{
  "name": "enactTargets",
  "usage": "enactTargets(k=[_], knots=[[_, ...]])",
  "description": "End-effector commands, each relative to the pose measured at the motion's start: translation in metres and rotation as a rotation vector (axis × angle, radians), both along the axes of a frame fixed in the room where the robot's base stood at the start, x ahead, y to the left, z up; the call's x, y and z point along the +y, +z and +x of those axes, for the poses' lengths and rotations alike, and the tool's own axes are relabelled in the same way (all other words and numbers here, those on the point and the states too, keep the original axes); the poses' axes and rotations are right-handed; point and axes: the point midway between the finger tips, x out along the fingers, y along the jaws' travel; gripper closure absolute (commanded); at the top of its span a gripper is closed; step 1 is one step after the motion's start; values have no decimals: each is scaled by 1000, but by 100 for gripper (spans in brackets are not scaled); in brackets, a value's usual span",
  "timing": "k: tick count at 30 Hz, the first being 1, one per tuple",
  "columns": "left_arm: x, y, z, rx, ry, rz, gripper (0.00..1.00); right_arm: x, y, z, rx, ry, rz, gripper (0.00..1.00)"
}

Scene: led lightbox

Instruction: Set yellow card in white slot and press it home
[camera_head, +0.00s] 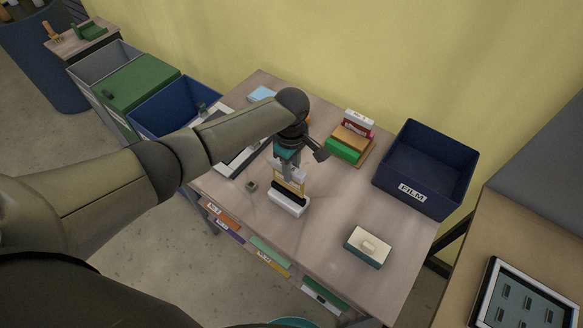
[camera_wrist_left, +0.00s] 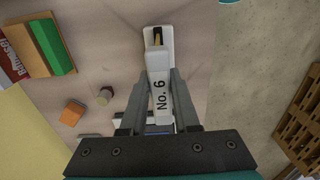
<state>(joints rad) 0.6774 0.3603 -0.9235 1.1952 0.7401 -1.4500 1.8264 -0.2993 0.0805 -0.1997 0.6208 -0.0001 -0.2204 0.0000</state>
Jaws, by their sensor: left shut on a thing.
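The yellow card (camera_head: 289,185) is upright in my left gripper (camera_head: 290,173), which is shut on its upper part. In the left wrist view the card's white top with "No. 6" (camera_wrist_left: 160,95) lies between the two fingers of the left gripper (camera_wrist_left: 160,75). The white slot block (camera_head: 289,206) stands on the table directly below the card. It also shows in the left wrist view (camera_wrist_left: 166,36), with a dark opening and a bit of yellow at it. The card's lower edge meets or overlaps the block; how deep it sits is hidden. My right gripper is not in view.
A white-topped green box (camera_head: 368,246) stands at the table's front right, a blue FILM bin (camera_head: 427,168) at its right edge. Table between is clear.

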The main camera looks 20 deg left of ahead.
Motion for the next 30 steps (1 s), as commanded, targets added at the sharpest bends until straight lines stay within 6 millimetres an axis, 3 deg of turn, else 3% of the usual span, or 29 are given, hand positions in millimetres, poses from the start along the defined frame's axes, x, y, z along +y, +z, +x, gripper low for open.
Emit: enactTargets(k=[30], knots=[[0, -23, 0, 0, 0, -1, 100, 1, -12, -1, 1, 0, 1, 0]])
